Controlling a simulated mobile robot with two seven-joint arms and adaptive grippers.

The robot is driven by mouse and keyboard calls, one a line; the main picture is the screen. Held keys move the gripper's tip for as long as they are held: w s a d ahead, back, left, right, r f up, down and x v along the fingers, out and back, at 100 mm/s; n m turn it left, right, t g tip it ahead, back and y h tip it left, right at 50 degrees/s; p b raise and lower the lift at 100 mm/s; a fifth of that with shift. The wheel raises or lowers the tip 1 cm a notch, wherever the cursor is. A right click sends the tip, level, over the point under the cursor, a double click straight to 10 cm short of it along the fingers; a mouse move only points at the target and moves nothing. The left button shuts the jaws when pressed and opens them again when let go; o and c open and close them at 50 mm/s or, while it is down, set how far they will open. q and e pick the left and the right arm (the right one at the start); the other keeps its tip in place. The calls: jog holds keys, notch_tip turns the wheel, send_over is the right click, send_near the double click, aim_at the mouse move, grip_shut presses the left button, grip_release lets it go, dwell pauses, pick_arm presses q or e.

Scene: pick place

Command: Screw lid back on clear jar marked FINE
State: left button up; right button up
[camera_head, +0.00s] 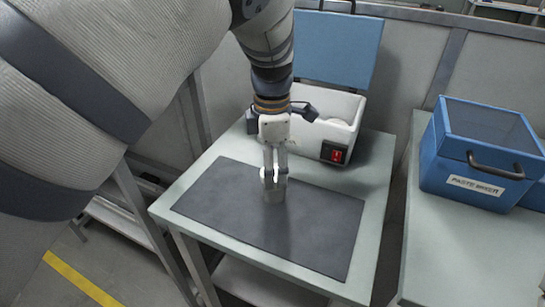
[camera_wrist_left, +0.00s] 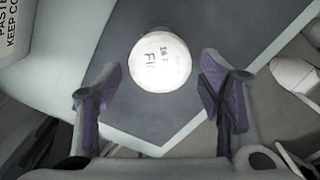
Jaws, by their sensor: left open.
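A white round top with dark print, partly readable as "FI", shows in the left wrist view (camera_wrist_left: 160,62) above the dark mat. Whether it is a lid or the jar's own top, I cannot tell; no clear jar wall shows. My left gripper (camera_head: 272,178) points down over the middle of the mat (camera_head: 325,235). In the left wrist view its two fingers (camera_wrist_left: 161,85) are apart, with the round top beyond and between them and no contact visible. My right gripper is not in view.
A white machine (camera_head: 312,135) with a red switch and a raised blue panel (camera_head: 335,48) stands at the table's back. A blue box (camera_head: 470,165) labelled PASTE MIXER sits on a separate table at right. The mat's left and right parts are clear.

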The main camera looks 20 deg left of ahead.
pick_arm(q)
jog(key=shift+f, duration=0.1)
jog(key=shift+c, duration=0.6)
jog(key=c, duration=0.6)
jog(key=m, duration=0.3)
jog(key=shift+w+m, duration=0.1)
jog(key=shift+m, duration=0.4)
jog(key=m, duration=0.5)
jog(key=shift+w+p, duration=0.1)
jog(key=shift+p, duration=0.2)
jog(key=shift+c, duration=0.2)
jog(key=o, duration=1)
jog(key=shift+o, duration=0.2)
